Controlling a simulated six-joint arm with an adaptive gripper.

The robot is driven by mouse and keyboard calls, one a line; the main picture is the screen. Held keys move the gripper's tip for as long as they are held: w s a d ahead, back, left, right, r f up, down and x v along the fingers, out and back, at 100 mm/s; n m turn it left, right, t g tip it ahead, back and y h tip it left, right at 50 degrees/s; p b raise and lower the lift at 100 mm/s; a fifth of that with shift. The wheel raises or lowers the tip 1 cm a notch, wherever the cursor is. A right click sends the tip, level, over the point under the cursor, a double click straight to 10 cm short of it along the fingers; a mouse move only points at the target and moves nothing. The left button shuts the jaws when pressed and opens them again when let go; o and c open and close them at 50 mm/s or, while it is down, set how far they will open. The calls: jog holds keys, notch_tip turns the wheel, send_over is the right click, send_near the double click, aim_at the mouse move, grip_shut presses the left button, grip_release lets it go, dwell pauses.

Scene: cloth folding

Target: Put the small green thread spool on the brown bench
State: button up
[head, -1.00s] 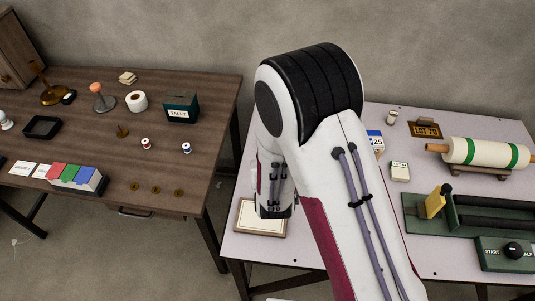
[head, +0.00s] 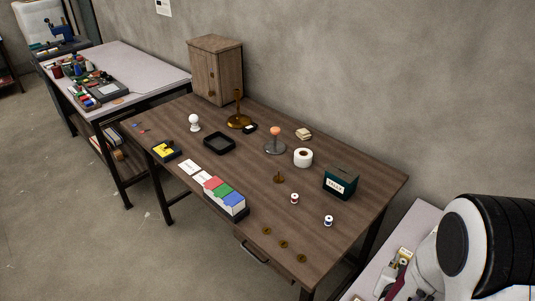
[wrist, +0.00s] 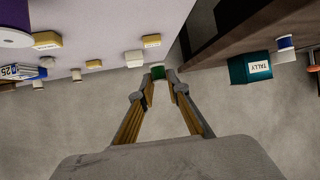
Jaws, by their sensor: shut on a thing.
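In the wrist view, my gripper (wrist: 158,84) is shut on a small green thread spool (wrist: 158,72) with a pale end, held between the fingertips. Bare grey floor or wall shows behind them. The brown bench (head: 225,150) fills the middle of the head view. Part of it shows at upper right in the wrist view (wrist: 236,35), to the right of my gripper. My gripper and the green spool are not visible in the head view; only my arm shows at its lower right.
On the brown bench stand a red spool (head: 294,198), a blue spool (head: 328,221), a teal tally box (head: 340,182), a white roll (head: 303,158), several brass discs and a colored card box (head: 225,197). Its front right area is fairly clear. A pale table (wrist: 110,20) lies left of my gripper.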

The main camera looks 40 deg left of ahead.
jog(key=a+r+n+g+y, duration=0.2)
jog(key=a+r+n+y, duration=0.1)
jog(key=a, duration=0.7)
jog(key=a+r+n+g+y, duration=0.2)
jog(key=a+r+n, duration=0.1)
jog(key=a, duration=0.7)
jog(key=a+r+n+g+y, duration=0.3)
jog(key=a+n, duration=0.2)
jog(key=a, duration=0.6)
jog(key=shift+w+r+y, duration=0.15)
jog(key=shift+w+y, duration=0.15)
jog(key=shift+w, duration=0.15)
jog(key=shift+d+f, duration=0.1)
jog(key=shift+f, duration=0.3)
jog(key=shift+f, duration=0.1)
send_over(313, 215)
jog(key=shift+f, duration=3.05)
